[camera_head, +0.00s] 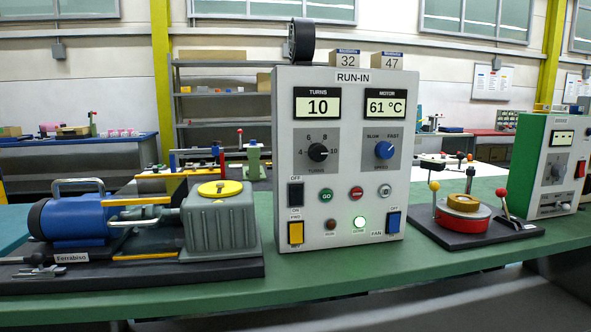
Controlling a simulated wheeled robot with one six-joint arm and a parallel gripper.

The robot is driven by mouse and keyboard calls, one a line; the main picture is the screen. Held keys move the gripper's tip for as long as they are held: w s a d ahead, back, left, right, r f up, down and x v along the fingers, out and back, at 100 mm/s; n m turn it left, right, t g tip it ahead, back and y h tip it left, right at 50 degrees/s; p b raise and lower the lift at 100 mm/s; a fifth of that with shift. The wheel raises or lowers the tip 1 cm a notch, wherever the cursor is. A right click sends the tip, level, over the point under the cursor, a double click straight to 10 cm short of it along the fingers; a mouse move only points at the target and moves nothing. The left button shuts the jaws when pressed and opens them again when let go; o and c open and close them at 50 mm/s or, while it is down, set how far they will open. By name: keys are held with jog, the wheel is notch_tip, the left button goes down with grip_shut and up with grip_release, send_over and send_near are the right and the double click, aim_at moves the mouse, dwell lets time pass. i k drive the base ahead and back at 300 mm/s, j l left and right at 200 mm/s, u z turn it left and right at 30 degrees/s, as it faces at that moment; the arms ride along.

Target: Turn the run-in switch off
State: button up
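The grey run-in panel (343,265) stands upright on the green bench. At its left edge is a black rocker switch (296,195), labelled OFF above and ON below; which side is pressed in is too small to tell. Its displays read TURNS 10 (317,107) and MOTOR 61 °C (386,107). My gripper is not in view.
Below the black rocker is a yellow FWD/REV rocker (296,232); a blue FAN rocker (393,222) is at lower right. GO (326,195) and red (356,193) buttons sit between. A blue motor (75,220) with gearbox (220,228) stands left, a red fixture (462,225) right.

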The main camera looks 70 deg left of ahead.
aim_at(296, 197)
jog(key=u, duration=1.95)
